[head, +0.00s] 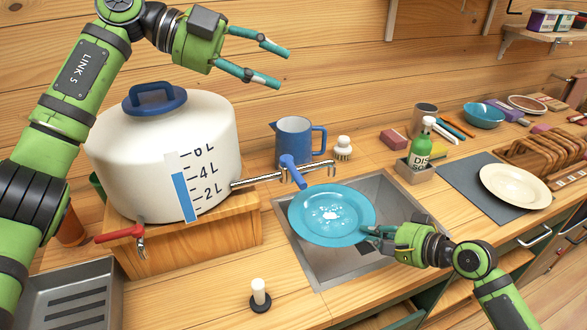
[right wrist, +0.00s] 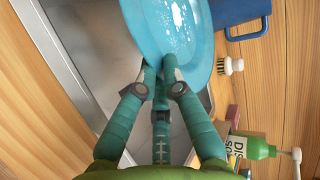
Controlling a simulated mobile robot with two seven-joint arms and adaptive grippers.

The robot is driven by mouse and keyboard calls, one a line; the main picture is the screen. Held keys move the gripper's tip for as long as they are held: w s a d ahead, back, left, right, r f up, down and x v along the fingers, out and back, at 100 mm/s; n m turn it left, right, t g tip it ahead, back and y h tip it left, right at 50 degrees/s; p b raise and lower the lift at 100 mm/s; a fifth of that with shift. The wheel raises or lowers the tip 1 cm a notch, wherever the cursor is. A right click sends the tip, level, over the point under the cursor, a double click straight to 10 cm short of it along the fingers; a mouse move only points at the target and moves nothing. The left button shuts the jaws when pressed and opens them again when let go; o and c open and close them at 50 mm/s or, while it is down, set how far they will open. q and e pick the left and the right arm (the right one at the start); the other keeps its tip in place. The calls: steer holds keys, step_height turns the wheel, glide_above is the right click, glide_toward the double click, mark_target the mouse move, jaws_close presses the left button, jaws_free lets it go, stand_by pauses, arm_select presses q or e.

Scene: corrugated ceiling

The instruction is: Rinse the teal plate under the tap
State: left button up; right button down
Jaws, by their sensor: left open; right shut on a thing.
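The teal plate (head: 304,222) is held above the sink (head: 312,272), with white specks and wet-looking patches at its middle. My right gripper (head: 368,233) is shut on the plate's near right rim; the right wrist view also shows the plate (right wrist: 150,30) between its fingertips (right wrist: 158,72). The tap (head: 262,180), a metal pipe with a blue lever (head: 292,170), runs from the white tank (head: 130,150) out over the back of the sink, just behind the plate. I cannot make out a water stream. My left gripper (head: 284,68) is open and empty, high above the tap.
A blue jug (head: 293,138) and a small brush (head: 343,149) stand behind the sink. A green soap bottle (head: 420,148) is right of it. A cream plate (head: 515,186) lies on a grey mat (head: 468,182). A red-handled tap (head: 121,234) is at the left.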

mark_target(295, 178)
arm_select(q)
steer(key=s+d+f+y, duration=0.1)
steer(key=f+y, duration=0.2)
steer(key=f, duration=0.2)
steer(key=s+d+f+y, duration=0.1)
steer(key=f+y, duration=0.3)
steer(key=f, duration=0.2)
steer(key=s+d+f+y, duration=0.1)
steer(key=d+f+y, duration=0.1)
steer(key=f+y, duration=0.2)
steer(key=shift+s+d+f+t, duration=0.1)
steer(key=shift+s+f+t, duration=0.1)
steer(key=shift+f, duration=0.3)
steer(key=shift+s+f+t, duration=0.1)
steer(key=shift+s+f, duration=0.1)
steer(key=shift+f, duration=0.25)
jaws_close()
